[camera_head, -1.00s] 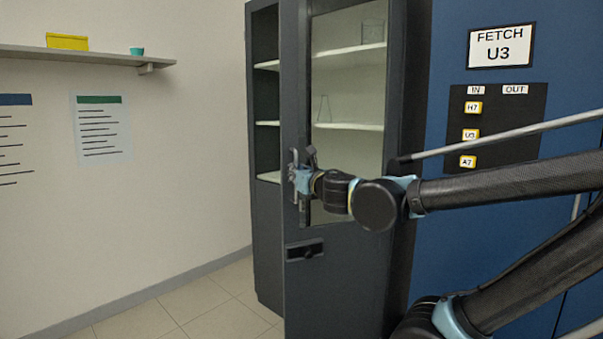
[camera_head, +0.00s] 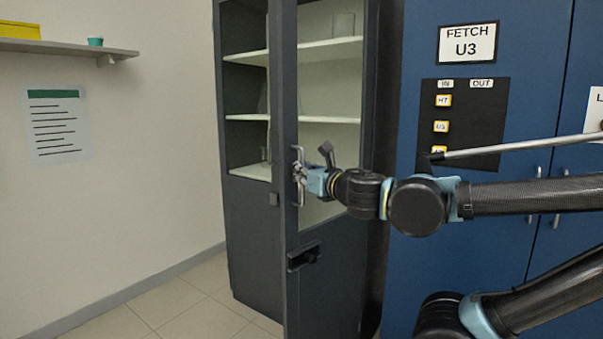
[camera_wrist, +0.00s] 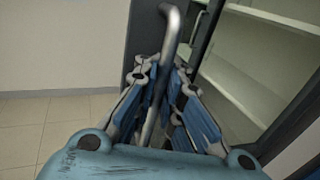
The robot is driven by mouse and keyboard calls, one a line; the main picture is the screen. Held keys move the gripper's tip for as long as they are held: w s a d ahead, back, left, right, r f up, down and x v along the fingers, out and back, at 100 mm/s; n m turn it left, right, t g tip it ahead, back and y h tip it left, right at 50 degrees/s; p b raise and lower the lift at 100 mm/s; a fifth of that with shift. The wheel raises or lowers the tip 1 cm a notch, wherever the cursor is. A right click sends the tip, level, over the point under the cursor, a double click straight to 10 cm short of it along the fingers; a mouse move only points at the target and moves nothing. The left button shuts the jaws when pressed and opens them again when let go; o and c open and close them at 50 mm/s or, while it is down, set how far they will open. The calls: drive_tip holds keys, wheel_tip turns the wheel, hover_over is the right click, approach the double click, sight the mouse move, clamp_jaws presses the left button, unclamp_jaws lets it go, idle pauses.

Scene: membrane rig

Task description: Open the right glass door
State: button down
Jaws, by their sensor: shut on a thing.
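The right glass door (camera_head: 289,120) is a dark-framed glazed door, swung partly open toward me. Its outer edge stands in front of the cabinet, with the open left part of the shelves showing beside it. A metal bar handle (camera_head: 300,160) is on the door's frame; in the wrist view the handle (camera_wrist: 172,40) runs down between my fingers. My gripper (camera_head: 302,178) is shut on this handle, and my gripper also shows in the wrist view (camera_wrist: 158,95). The exact finger contact is partly hidden by the fingers.
The cabinet's shelves (camera_head: 247,118) hold a few clear glass items. A dark latch box (camera_head: 304,256) sits low on the door. Blue cabinets (camera_head: 415,60) stand close on the right. A wall shelf (camera_head: 60,48) hangs at left, and the tiled floor (camera_head: 190,310) there is clear.

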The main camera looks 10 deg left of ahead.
sight(295, 133)
drive_tip(key=c, duration=1.7)
unclamp_jaws()
wheel_tip(295, 133, up, 10)
drive_tip(key=shift+w+f, duration=0.1)
drive_tip(key=shift+w, duration=0.05)
